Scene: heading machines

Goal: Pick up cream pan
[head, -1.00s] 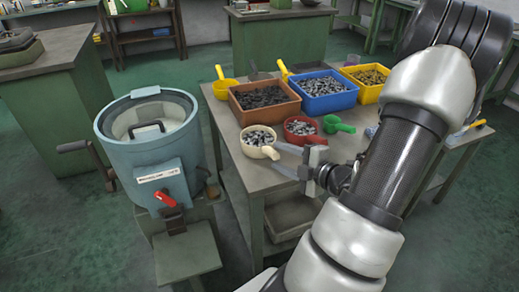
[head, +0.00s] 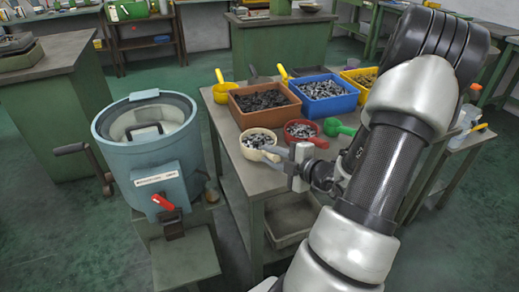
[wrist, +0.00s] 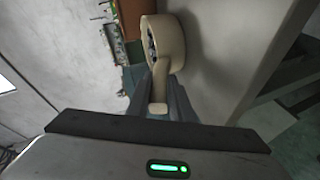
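The cream pan (head: 258,151) sits at the table's front left corner, holding small grey metal pieces. Its handle points toward my gripper (head: 279,154). In the wrist view the pan's round bowl (wrist: 164,42) is at upper middle, with the handle running down between the two fingers of my gripper (wrist: 160,85). The fingers lie close along both sides of the handle and look shut on it. The pan appears to rest on the table. Part of the handle is hidden by the fingers in the head view.
A red pan (head: 302,142) and a green scoop (head: 335,127) are close behind. Brown (head: 287,113), blue (head: 343,102) and yellow (head: 351,76) bins stand farther back. A blue-grey machine drum (head: 138,165) stands left of the table (head: 228,137).

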